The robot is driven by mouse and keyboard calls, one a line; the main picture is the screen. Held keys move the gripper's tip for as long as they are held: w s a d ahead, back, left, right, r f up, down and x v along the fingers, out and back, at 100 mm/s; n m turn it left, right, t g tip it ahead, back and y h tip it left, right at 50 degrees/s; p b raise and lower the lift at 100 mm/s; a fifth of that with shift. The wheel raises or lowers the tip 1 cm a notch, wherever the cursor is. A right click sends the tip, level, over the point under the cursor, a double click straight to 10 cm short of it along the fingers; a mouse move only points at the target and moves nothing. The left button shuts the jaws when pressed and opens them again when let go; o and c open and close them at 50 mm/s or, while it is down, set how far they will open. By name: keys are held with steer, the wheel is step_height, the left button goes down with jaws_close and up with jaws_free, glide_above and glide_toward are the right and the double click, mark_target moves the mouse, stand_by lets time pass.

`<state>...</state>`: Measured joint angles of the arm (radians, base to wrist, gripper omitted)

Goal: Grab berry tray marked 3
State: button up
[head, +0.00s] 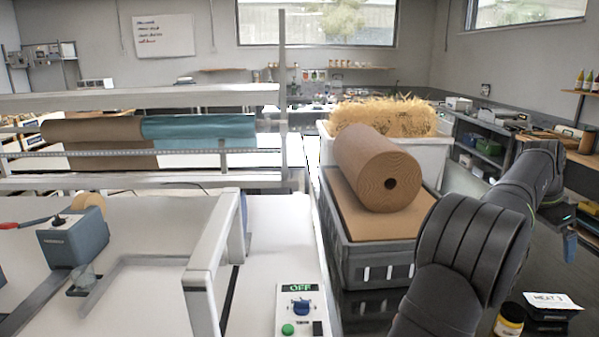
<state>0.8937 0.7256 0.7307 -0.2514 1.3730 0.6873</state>
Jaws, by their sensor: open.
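No berry tray and no tray marked 3 can be made out in the head view. My arm rises at the right, and its end bends down at the right edge. My gripper (570,258) shows there only small and partly, below the wrist; it is open, with nothing seen in it. A white card (552,300) with dark writing that ends in a 3 lies below it at the lower right; its first word is hard to read.
A jar with a yellow band (508,320) stands by the card. A brown paper roll (378,170) lies on a grey crate (375,262), before a white bin (428,160) of straw. A control box reading OFF (301,308) and a tape dispenser (72,240) are on the white bench (270,235).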

steer(key=shift+c, duration=1)
steer(key=m, duration=0.2)
glide_toward(540, 302)
steer(key=f, duration=0.2)
steer(key=d+f, duration=0.1)
steer(key=shift+d+f+g, duration=0.2)
steer(key=shift+f+g, duration=0.15)
steer(key=shift+g, duration=0.05)
steer(key=shift+w+x, duration=0.2)
steer(key=shift+x, duration=2.85)
steer(key=c, duration=1)
steer(key=shift+c, duration=0.7)
